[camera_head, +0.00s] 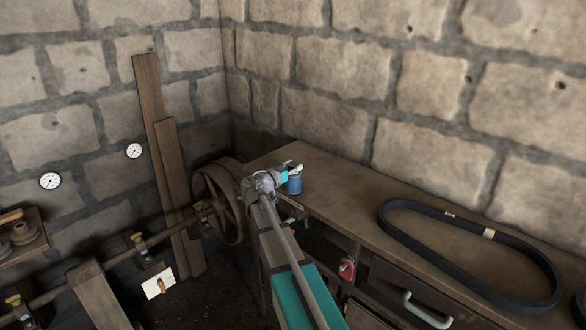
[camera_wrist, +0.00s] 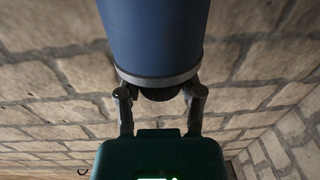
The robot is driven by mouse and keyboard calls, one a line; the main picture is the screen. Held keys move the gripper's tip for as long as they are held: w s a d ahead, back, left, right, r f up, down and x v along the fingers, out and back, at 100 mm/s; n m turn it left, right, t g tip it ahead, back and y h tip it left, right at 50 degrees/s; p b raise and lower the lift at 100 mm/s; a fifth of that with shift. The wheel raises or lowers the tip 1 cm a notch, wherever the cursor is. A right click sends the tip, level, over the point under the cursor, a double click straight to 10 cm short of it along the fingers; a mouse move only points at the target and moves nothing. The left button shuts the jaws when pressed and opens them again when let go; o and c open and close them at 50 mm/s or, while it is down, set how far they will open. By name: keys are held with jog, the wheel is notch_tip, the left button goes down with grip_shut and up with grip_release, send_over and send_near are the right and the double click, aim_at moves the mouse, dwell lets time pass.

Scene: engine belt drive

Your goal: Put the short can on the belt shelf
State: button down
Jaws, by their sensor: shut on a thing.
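A blue can (camera_head: 294,186) shows in the head view at the far left end of the brown belt shelf (camera_head: 350,192). My gripper (camera_head: 287,173) is shut on it. In the wrist view the blue can (camera_wrist: 155,38) fills the top, with a grey rim and a dark part at its lower end. My gripper's two fingers (camera_wrist: 160,92) close around that end. I cannot tell whether the can touches the shelf or hangs just above it. A black belt loop (camera_head: 470,250) lies on the shelf at the right.
The shelf surface between the can and the belt is clear. Below are drawers with a pale handle (camera_head: 427,311) and a small red object (camera_head: 346,269). A spoked wheel (camera_head: 220,200) and shaft stand at the left, with wooden planks (camera_head: 165,150) against the stone wall.

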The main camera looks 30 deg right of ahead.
notch_tip(320, 180, up, 2)
jog(key=shift+r+p, duration=0.1)
jog(key=shift+p, duration=0.8)
jog(key=s+a+r+p, duration=0.4)
jog(key=s+r+p, duration=0.6)
jog(key=s, duration=0.3)
jog(key=shift+s+r, duration=0.2)
jog(key=shift+w, duration=0.1)
jog(key=w+d+f+b, duration=0.1)
jog(key=w+f+b, duration=0.2)
jog(key=w, duration=0.1)
jog(key=w+d+f+b, duration=0.1)
jog(key=w+f+b, duration=0.1)
jog(key=w+f, duration=0.1)
jog(key=w+d+f+b, duration=0.1)
jog(key=w+f+b, duration=0.2)
jog(key=w, duration=0.2)
jog(key=shift+w+d+b, duration=0.25)
jog(key=shift+d+b, duration=0.1)
jog(key=shift+d, duration=0.05)
